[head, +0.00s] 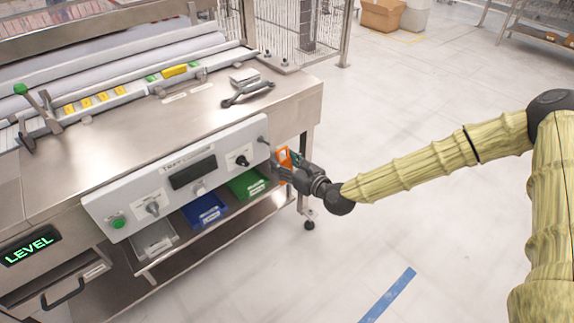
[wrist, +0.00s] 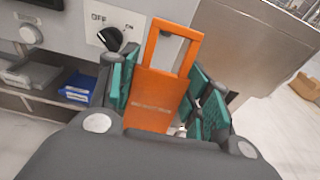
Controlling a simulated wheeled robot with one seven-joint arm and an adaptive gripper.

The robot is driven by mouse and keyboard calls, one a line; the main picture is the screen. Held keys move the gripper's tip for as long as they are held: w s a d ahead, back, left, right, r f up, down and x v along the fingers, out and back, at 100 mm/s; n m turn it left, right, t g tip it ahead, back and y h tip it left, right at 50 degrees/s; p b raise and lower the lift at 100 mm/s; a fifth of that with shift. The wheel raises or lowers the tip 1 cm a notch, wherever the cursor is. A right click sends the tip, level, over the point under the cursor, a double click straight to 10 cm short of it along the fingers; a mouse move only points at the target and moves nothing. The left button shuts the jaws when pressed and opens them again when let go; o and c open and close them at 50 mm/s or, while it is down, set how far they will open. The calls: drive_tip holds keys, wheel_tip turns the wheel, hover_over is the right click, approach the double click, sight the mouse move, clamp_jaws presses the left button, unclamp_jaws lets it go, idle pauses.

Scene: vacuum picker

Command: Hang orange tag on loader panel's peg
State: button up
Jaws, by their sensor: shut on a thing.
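The orange tag (wrist: 155,101) has a solid lower plate with faint lettering and an open rectangular loop at its top. My gripper (wrist: 166,84) is shut on the tag between its teal finger pads, loop pointing up and away from my wrist. In the head view, the tag (head: 284,155) and my gripper (head: 285,166) are at the right end of the grey loader panel (head: 125,197). A dark peg (head: 263,140) sticks out near the panel's upper right corner, left of and above the tag.
The panel carries a black OFF/ON knob (wrist: 112,37), a dark display (head: 193,172) and a green button (head: 118,222). Green (head: 248,184), blue (head: 204,210) and grey (head: 155,238) bins sit on a shelf below. Open floor lies to the right.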

sight(262, 148)
drive_tip(key=shift+r+p+x, duration=0.2)
drive_tip(key=shift+p+x, duration=0.25)
drive_tip(key=shift+x, duration=3.4)
drive_tip(key=shift+w+f, duration=0.15)
drive_tip(key=shift+f, duration=0.05)
drive_tip(key=shift+w+a+f+b, duration=0.3)
drive_tip(key=shift+w+a+b, duration=0.05)
drive_tip(key=shift+b, duration=0.75)
drive_tip(key=o, duration=1)
